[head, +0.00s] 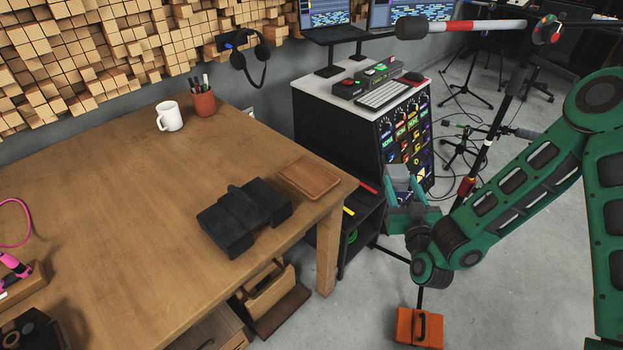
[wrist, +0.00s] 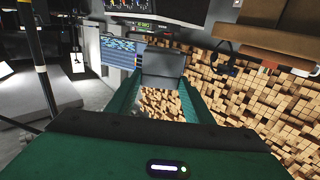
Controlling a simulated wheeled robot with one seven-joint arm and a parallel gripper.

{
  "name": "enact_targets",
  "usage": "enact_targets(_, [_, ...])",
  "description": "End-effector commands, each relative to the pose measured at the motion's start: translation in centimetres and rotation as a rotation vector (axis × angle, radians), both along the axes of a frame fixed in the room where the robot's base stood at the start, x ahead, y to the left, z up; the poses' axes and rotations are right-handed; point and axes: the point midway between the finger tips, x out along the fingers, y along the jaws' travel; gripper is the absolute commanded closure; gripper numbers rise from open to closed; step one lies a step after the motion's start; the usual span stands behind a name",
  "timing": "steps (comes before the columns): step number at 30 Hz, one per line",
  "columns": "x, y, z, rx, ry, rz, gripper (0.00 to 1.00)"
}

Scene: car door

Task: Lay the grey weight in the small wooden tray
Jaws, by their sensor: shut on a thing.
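The grey weight (head: 398,175) is a small grey block held up in the air, right of the table's corner. It also shows between the fingertips in the wrist view (wrist: 163,66). My gripper (head: 404,186) is shut on it, with a green finger on either side; its fingers also show in the wrist view (wrist: 160,88). The small wooden tray (head: 309,177) is a flat, shallow brown rectangle lying on the table near its right corner. It looks empty. The weight is apart from the tray, to its right in the head view.
A black blocky object (head: 243,220) lies on the wooden table (head: 120,200) just left of the tray. A white mug (head: 169,116) and a pen cup (head: 204,103) stand at the back. A cabinet with keyboard (head: 383,95) stands behind my gripper. An orange case (head: 418,327) is below.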

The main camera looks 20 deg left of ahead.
Motion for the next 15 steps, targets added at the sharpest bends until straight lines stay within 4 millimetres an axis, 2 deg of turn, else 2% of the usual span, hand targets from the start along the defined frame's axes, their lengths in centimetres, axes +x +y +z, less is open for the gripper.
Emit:
enact_targets(1, [-1.0, 2.7, 0.6, 0.005, -0.002, 0.04, 1.0])
enact_targets(3, [-2.5, 6.0, 1.4, 0.006, -0.003, 0.092, 1.0])
enact_targets(9, [-7.5, 14.7, 4.2, 0.009, -0.004, 0.237, 1.0])
enact_targets(12, [-10.0, 18.2, 5.6, 0.009, -0.004, 0.301, 1.0])
enact_targets(15, [-12.1, 20.8, 6.9, 0.01, -0.004, 0.352, 1.0])
